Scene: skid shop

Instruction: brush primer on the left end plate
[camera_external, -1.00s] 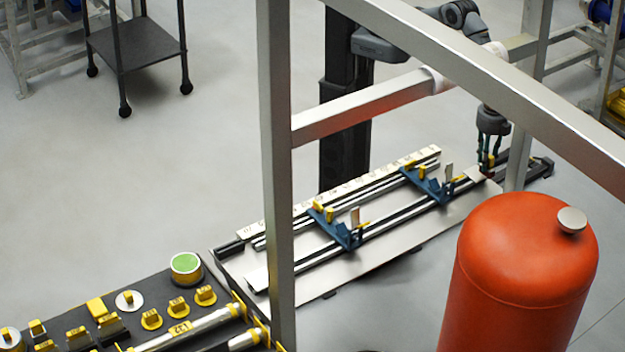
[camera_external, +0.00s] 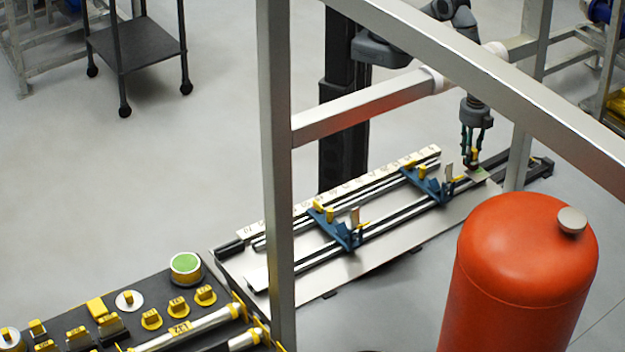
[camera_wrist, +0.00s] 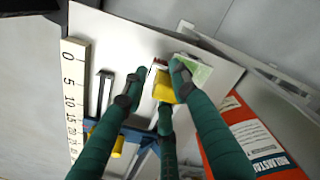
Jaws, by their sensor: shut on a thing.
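My gripper (camera_external: 474,150) is shut on a brush with a yellow handle (camera_wrist: 163,88) and points down at the right end of the frame jig in the external view. The end plate (camera_external: 480,174) there is a small grey plate with green primer on it. In the wrist view the end plate (camera_wrist: 194,72) shows a pale green patch beside the brush, partly behind a finger. The brush tip is at the plate's edge; I cannot tell whether it touches. A round pot with a green top (camera_external: 186,264) stands on the dark bench.
Blue clamps (camera_external: 340,229) with yellow knobs hold the rails across the base board (camera_external: 400,232). A ruler (camera_external: 345,190) runs along the back. An orange tank (camera_external: 520,270) stands in front, and grey frame posts (camera_external: 275,150) cross the view.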

